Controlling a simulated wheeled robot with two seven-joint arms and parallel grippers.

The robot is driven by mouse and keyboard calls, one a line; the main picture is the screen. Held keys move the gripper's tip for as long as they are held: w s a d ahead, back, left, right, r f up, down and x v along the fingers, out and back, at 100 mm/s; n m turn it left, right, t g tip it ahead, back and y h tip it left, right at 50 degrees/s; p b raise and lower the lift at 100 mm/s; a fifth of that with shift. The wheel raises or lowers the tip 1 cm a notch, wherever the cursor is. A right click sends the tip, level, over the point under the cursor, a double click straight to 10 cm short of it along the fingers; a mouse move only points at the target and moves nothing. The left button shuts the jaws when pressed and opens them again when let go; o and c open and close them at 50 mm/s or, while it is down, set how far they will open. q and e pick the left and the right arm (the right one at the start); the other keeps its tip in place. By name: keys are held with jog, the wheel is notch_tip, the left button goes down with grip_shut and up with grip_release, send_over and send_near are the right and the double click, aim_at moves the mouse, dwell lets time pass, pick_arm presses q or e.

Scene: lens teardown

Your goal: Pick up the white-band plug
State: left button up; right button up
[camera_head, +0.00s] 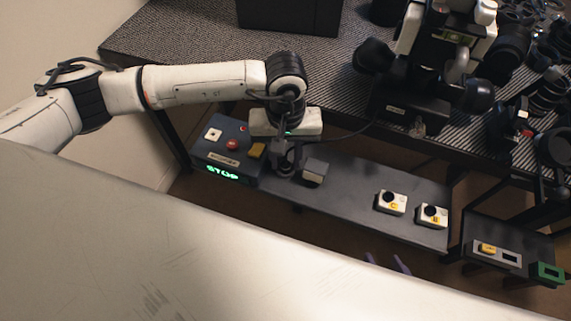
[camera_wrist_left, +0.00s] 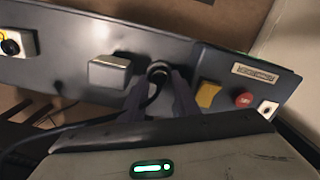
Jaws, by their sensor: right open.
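A dark round plug (camera_wrist_left: 158,71) with a black cable stands on the grey shelf (camera_wrist_left: 75,65). I cannot make out a white band on it. My left gripper (camera_wrist_left: 158,84) is open, with one finger on either side of the plug in the left wrist view and a gap between them. In the head view my left gripper (camera_head: 285,165) is low over the shelf, between the STOP box and a grey block, and it hides most of the plug. My right gripper (camera_head: 387,262) shows only its two fingertips, apart and empty, in front of the shelf.
The STOP box (camera_head: 222,155) with a red button and yellow switch is left of my left gripper. A grey-topped block (camera_head: 314,171) is close on its right. The shelf between is clear.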

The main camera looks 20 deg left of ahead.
aim_at(286, 162)
pick_arm(q)
grip_shut()
pick_arm(e)
jog(key=shift+w+r, duration=0.2)
jog(key=shift+w, duration=0.15)
pick_arm(q)
notch_tip(286, 162, up, 10)
pick_arm(e)
jog(key=shift+s, duration=0.35)
jog(key=shift+f, duration=0.1)
